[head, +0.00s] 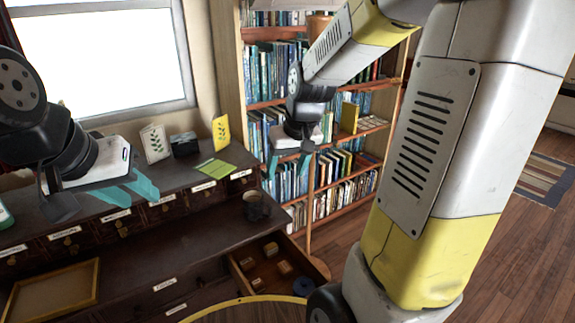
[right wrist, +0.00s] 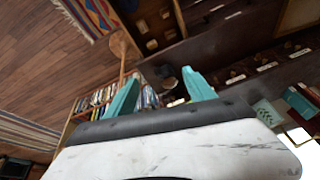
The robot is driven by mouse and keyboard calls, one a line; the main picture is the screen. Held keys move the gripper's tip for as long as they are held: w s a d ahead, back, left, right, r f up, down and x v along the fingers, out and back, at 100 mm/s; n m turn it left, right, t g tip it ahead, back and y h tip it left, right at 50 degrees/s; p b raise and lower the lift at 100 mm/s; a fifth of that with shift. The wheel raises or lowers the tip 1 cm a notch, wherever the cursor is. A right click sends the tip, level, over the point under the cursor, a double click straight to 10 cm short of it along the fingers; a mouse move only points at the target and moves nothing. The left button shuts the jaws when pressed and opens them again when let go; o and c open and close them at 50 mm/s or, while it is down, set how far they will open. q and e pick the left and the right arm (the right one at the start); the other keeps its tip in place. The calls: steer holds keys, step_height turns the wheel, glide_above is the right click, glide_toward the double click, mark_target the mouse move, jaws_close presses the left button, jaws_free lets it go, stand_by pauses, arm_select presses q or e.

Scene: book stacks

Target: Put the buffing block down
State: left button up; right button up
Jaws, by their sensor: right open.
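Several small tan blocks (head: 284,267) lie in an open drawer (head: 240,283) at the lower middle of the head view. I cannot tell which, if any, is the buffing block. My right gripper (head: 288,165) is open and empty, up in front of the bookcase and above and behind the drawer in the picture. Its two teal fingers stand apart in the right wrist view (right wrist: 160,82), with nothing between them. My left gripper (head: 134,190) hangs over the left part of the dark cabinet; its teal fingers overlap from this angle, and I see no block in them.
A dark mug (head: 257,206) stands on the cabinet's worktop (head: 180,230). Cards and a green leaflet (head: 214,168) are on the upper ledge. A bookcase (head: 247,100) stands behind. A wooden frame (head: 52,295) lies at lower left. Bare worktop lies left of the mug.

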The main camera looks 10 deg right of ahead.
steer(key=s+r+t, duration=0.1)
steer(key=s+r, duration=0.3)
steer(key=s, duration=0.3)
steer(key=s+a+r+m+t, duration=0.1)
steer(key=s+r, duration=0.4)
steer(key=s, duration=0.3)
steer(key=shift+s+y, duration=0.25)
steer(key=shift+y, duration=0.15)
steer(key=shift+o, duration=0.5)
steer(key=shift+w, duration=0.1)
